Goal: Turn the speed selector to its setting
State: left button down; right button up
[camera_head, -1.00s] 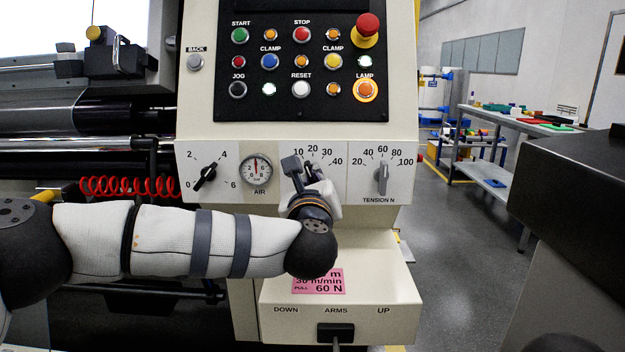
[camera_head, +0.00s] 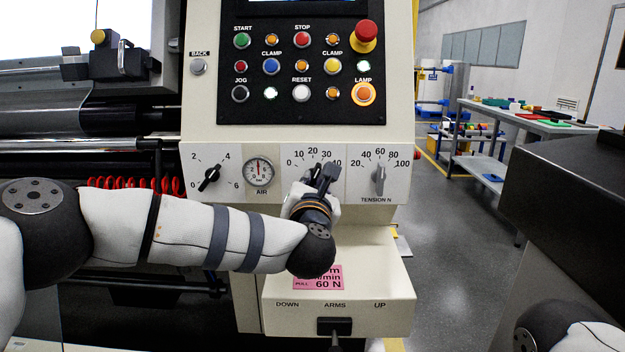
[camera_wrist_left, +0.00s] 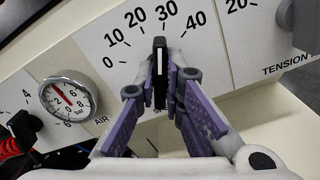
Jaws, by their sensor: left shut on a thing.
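The speed selector is a dark knob with a white line, on a panel with a scale from 0 to 40. In the left wrist view the knob (camera_wrist_left: 160,72) stands between my left gripper's fingers (camera_wrist_left: 161,88), which are shut on its two sides. Its white line points up towards the 30, right of the 20. In the head view my left gripper (camera_head: 321,177) covers most of the selector, below the scale numbers. A pink note (camera_head: 319,280) under the wrist reads 60 N and m/min; its upper part is hidden by my arm. My right gripper is out of view.
An air gauge (camera_head: 259,172) and a black 0–6 knob (camera_head: 210,179) sit left of the selector. A grey tension knob (camera_head: 379,179) sits close on its right. Buttons and a red mushroom stop (camera_head: 367,32) are above; a box with an arms switch (camera_head: 334,327) is below.

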pick_arm(q)
jog(key=shift+f+m, duration=0.1)
jog(key=shift+m, duration=0.4)
jog(key=c, duration=1.7)
grip_release()
jog(key=s, duration=1.2)
